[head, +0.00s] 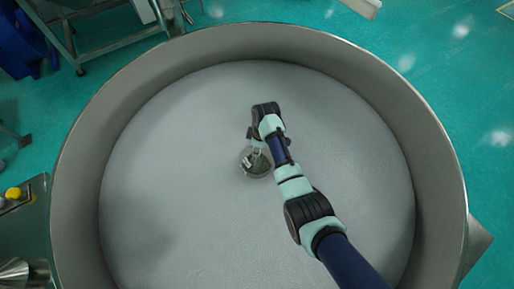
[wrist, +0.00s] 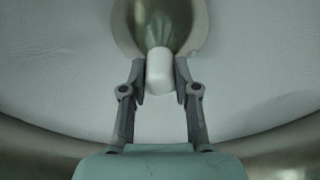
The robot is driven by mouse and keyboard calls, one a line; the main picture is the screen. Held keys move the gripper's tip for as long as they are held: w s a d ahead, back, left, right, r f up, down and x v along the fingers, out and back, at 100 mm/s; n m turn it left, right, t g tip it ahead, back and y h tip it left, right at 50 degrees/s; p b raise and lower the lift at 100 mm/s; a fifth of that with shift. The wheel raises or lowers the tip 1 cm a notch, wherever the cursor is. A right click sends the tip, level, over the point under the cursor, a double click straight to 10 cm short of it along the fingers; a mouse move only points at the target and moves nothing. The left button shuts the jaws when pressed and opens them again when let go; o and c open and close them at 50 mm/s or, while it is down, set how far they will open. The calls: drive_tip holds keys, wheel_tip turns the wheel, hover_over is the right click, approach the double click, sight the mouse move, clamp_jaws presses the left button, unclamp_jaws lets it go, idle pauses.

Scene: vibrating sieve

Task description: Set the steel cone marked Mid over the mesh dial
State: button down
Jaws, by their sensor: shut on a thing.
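A shiny steel cone (head: 257,165) is below my gripper, near the middle of the round sieve in the head view. In the wrist view the cone (wrist: 142,18) is cut off by the top edge. My gripper (wrist: 160,78) is shut on the cone's white knob (wrist: 160,72), one finger on each side. It also shows in the head view (head: 256,149). I cannot read any Mid marking on the cone. I cannot make out a separate mesh dial, and the cone hides what is under it. Whether the cone touches the surface is unclear.
The wide pale grey sieve surface (head: 165,170) is clear around the cone. A high steel rim (head: 85,150) encloses it. Outside at the lower left is a steel bench (head: 38,215) with yellow knobs (head: 13,193) and another steel cone-like piece (head: 14,271).

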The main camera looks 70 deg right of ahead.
drive_tip(key=shift+f+b, duration=0.35)
drive_tip(key=shift+f, duration=0.2)
drive_tip(key=c, duration=0.8)
unclamp_jaws()
drive_tip(key=r, duration=0.4)
drive_tip(key=s+r, duration=0.1)
drive_tip(key=r, duration=0.7)
drive_tip(key=shift+s+d, duration=0.15)
drive_tip(key=shift+s, duration=0.05)
